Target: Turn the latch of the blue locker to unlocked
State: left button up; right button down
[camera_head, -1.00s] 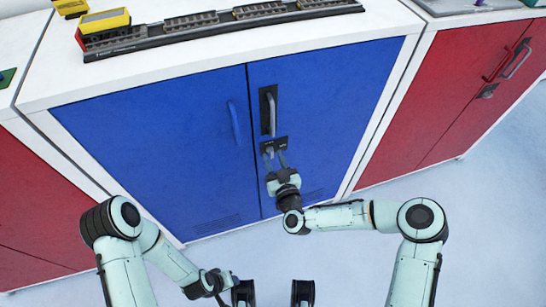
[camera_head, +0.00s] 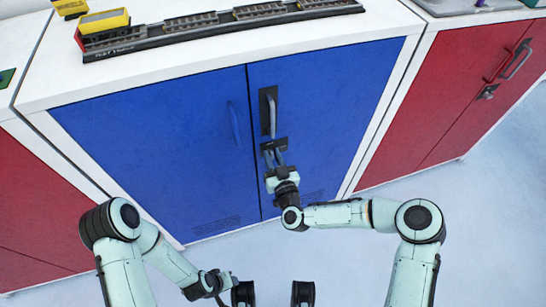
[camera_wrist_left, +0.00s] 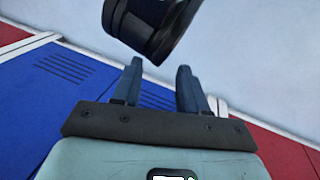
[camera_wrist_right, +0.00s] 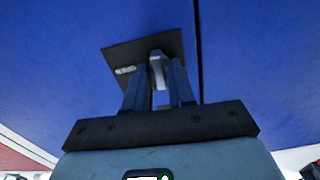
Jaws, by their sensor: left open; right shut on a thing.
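The blue locker (camera_head: 160,150) has two doors, with a dark latch plate (camera_head: 281,143) on the right door below its vertical handle (camera_head: 268,112). My right gripper (camera_head: 273,155) is at this plate. In the right wrist view the plate (camera_wrist_right: 125,52) carries a grey latch knob (camera_wrist_right: 157,68), and my right gripper (camera_wrist_right: 158,70) is shut on it. The knob sticks out between the fingertips; small lettering shows on the plate at left, too blurred to read surely. My left gripper (camera_wrist_left: 160,72) is open and empty, low in front of the locker.
A model train track (camera_head: 215,23) with a yellow wagon (camera_head: 105,20) lies on the white top. Red cabinets (camera_head: 450,100) stand on both sides. The floor (camera_head: 480,220) at right is clear.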

jog(key=m, duration=0.4)
jog(key=shift+f+m+b, duration=0.1)
jog(key=shift+m+b, duration=0.2)
jog(key=shift+b, duration=0.05)
jog(key=m, duration=0.4)
jog(key=shift+d+m+b, duration=0.1)
jog(key=shift+m+b, duration=0.2)
jog(key=shift+b, duration=0.05)
jog(key=m, duration=0.4)
jog(key=shift+f+b, duration=0.15)
jog(key=shift+b, duration=0.2)
pick_arm(q)
jog(key=shift+t+y, duration=0.3)
jog(key=shift+t, duration=0.3)
jog(key=shift+w+a+f, duration=0.3)
jog(key=shift+w+f, duration=0.15)
jog(key=shift+w, duration=0.2)
jog(key=shift+w+a+f, duration=0.35)
jog(key=shift+w+f, duration=0.1)
jog(key=shift+w, duration=0.15)
jog(key=shift+w+a+f, duration=0.3)
jog(key=shift+w+f, duration=0.15)
jog(key=shift+w, duration=0.2)
pick_arm(e)
jog(key=shift+m, duration=2)
jog(key=c, duration=1.2)
grip_release()
jog(key=shift+o, duration=0.2)
